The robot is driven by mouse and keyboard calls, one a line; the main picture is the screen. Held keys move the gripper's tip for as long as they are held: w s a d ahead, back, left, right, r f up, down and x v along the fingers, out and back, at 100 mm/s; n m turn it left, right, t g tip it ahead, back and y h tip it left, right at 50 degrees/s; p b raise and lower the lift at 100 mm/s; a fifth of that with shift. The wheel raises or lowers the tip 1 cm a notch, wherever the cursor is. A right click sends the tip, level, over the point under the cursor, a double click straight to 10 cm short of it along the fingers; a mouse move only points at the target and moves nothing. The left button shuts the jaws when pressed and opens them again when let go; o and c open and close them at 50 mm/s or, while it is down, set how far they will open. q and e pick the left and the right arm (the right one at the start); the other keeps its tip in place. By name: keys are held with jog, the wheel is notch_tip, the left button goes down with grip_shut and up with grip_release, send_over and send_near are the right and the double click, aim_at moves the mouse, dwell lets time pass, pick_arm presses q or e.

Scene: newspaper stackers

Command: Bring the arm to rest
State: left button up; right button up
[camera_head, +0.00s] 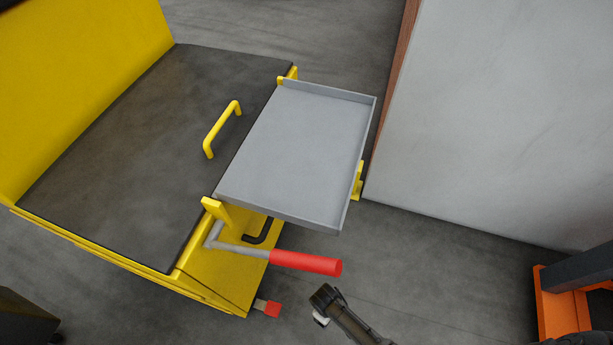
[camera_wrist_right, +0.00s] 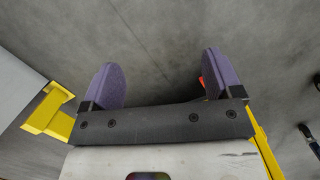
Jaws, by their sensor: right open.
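My right gripper (camera_wrist_right: 160,63) is open, its two purple fingers apart with bare floor between them. In the head view a dark arm end (camera_head: 326,298), which looks like my right one, is at the bottom, below a red lever grip (camera_head: 305,263). Its fingers cannot be made out there. It appears apart from the lever. My left gripper is not in view.
A yellow machine (camera_head: 85,30) with a dark top, yellow handle (camera_head: 222,128) and grey tray (camera_head: 295,150) stands at left and centre. A red pedal (camera_head: 268,308) is low down. A pale panel (camera_head: 500,110) and orange frame (camera_head: 562,312) stand right.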

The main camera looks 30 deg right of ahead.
jog(key=w+d+r+m+t+y+p, duration=0.15)
jog(key=w+r, duration=0.25)
jog(key=r, duration=0.9)
jog(key=w+d+r+m+t+p, duration=0.1)
jog(key=w+r+t, duration=0.25)
jog(key=r, duration=0.95)
jog(key=s+d+r+t+p, duration=0.1)
jog(key=s+r+p, duration=0.2)
jog(key=r, duration=0.5)
jog(key=s+d+r+t+p, duration=0.1)
jog(key=s+d+r+p, duration=0.15)
jog(key=r, duration=0.55)
jog(key=s+r+g+p, duration=0.2)
jog(key=s+p, duration=0.4)
jog(key=s, duration=0.2)
pick_arm(q)
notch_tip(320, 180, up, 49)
jog(key=p, duration=3.5)
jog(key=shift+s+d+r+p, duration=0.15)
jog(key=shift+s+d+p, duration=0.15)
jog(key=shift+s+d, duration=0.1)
pick_arm(e)
notch_tip(320, 180, up, 36)
jog(key=shift+w+d, duration=0.15)
jog(key=shift+d, duration=0.15)
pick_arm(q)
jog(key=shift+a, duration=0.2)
pick_arm(e)
jog(key=shift+h, duration=0.25)
